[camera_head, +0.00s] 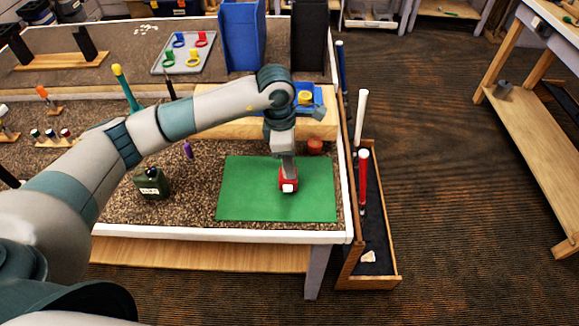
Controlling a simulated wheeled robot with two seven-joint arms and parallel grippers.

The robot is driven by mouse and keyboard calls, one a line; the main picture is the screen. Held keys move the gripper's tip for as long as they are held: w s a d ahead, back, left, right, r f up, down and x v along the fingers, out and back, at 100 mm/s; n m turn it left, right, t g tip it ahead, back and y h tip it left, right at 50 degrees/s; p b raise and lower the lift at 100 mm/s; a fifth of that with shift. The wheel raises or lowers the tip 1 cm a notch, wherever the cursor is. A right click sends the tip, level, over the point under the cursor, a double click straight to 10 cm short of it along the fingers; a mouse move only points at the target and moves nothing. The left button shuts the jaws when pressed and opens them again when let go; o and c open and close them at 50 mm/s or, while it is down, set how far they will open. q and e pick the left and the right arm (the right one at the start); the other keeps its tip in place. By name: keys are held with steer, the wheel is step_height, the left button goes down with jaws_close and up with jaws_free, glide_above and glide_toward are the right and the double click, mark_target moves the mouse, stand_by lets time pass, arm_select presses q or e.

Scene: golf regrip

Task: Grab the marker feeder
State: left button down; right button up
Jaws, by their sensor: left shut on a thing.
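A small red block with a white front, which looks like the marker feeder (289,186), is on the green mat (248,190) near the table's front right. My left gripper (288,172) points down from above and is shut on it. The fingers hide its top and part of its back. I cannot tell whether it still touches the mat. My right gripper is out of view.
A round red item (315,146) sits behind the mat, before a wooden block (222,129). A wooden bin (352,282) with upright clubs (363,180) adjoins the table's right edge. The mat's left half is clear.

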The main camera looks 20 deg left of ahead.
arm_select(q)
steer(key=r+b, duration=0.1)
steer(key=d+r+b, duration=0.1)
steer(key=r, duration=0.1)
steer(key=shift+s, duration=0.15)
steer(key=s+d+r+b, duration=0.4)
steer(key=d+r, duration=0.2)
steer(key=d, duration=0.4)
steer(key=shift+r, duration=0.4)
steer(key=shift+a+f, duration=0.1)
steer(key=shift+a, duration=0.05)
